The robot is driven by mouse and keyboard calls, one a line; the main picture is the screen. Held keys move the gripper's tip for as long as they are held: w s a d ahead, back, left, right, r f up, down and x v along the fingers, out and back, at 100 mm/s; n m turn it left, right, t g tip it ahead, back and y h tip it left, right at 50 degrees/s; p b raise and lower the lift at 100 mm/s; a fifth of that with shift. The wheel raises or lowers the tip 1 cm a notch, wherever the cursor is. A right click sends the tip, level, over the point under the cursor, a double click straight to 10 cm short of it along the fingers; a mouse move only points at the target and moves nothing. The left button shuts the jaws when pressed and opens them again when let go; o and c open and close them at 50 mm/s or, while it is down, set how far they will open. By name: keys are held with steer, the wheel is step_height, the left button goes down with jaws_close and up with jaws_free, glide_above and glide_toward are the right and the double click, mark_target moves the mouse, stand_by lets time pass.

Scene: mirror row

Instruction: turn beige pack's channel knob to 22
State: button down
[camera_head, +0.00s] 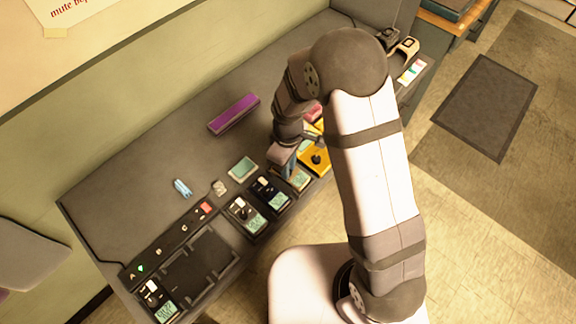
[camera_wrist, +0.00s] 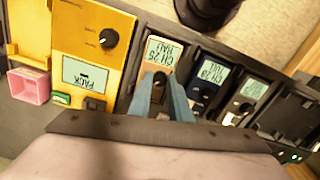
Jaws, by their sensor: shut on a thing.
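The beige pack (camera_wrist: 163,51) stands in the row, its lit display upside down in the wrist view; it seems to read CH 25, with smaller text beside it. My gripper (camera_wrist: 160,93) is shut on the pack's dark channel knob (camera_wrist: 159,80), one blue-grey finger on each side. The fingers hide most of the knob, so its pointer cannot be read. In the head view my gripper (camera_head: 285,168) comes down over the beige pack (camera_head: 300,180), and my arm covers part of it.
A yellow unit (camera_wrist: 108,60) with its own knob stands left of the beige pack in the wrist view. A navy pack (camera_wrist: 208,75) and a black pack (camera_wrist: 250,92) stand close on its right. Empty slots (camera_head: 200,265) and a purple case (camera_head: 233,114) lie farther off.

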steer(key=shift+n, duration=1.2)
steer(key=c, duration=1.6)
jaws_free()
steer(key=shift+r, duration=0.1)
step_height(320, 180, up, 8)
steer(key=p, duration=0.6)
steer(key=shift+s+p, duration=0.1)
steer(key=shift+p, duration=0.3)
